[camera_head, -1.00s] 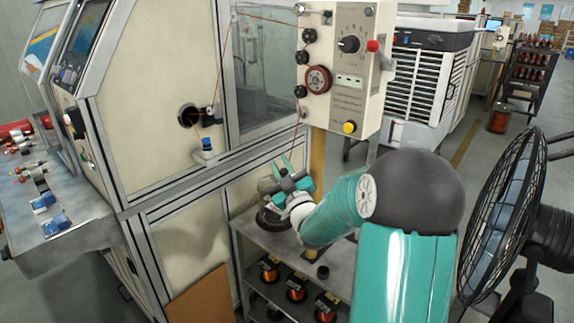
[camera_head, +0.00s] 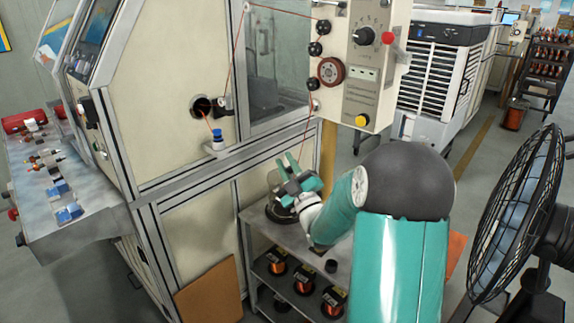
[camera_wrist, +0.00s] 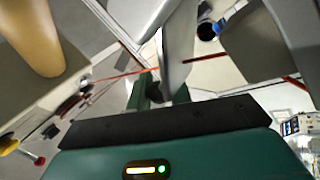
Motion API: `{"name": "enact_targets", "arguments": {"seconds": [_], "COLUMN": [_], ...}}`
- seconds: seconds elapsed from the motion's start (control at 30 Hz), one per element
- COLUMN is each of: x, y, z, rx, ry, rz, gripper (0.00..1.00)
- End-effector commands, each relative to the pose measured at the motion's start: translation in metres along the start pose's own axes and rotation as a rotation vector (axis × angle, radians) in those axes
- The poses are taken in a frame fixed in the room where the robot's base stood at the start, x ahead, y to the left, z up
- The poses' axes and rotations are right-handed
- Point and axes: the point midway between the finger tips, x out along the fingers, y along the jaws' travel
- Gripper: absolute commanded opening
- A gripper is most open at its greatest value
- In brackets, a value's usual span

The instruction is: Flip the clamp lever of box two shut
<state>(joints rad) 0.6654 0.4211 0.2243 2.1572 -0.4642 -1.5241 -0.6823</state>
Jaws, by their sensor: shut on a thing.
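A cream control box (camera_head: 361,70) with a dial, red knob and yellow button hangs on the machine front. I cannot tell whether it is box two, and I cannot make out a clamp lever on it. A red wire (camera_head: 237,60) runs over the box's black guides and down toward my gripper (camera_head: 291,166). My gripper is low in front of the machine, below and left of the box, with its fingers pointing up. It is shut on what looks like the red wire, which crosses at the fingers in the wrist view (camera_wrist: 118,77).
A shelf (camera_head: 262,225) with several copper spools stands under my gripper. A black fan (camera_head: 520,215) stands at right. A white cooler (camera_head: 440,80) is behind the box. A similar box (camera_head: 517,24) shows far back.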

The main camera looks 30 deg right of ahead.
Motion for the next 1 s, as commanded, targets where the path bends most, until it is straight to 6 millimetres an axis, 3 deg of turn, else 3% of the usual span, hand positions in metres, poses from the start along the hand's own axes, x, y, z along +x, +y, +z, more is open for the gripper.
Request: {"name": "enact_targets", "arguments": {"seconds": [0.37,0.53,1.0], "x": [-0.001,-0.011,-0.108], "y": [0.0,0.0,0.0], "z": [0.003,0.002,0.003], "rx": [-0.001,-0.001,-0.001], "ry": [-0.007,-0.006,-0.012], "rz": [0.0,-0.001,-0.001], "gripper": [0.29,0.29,0.29]}}
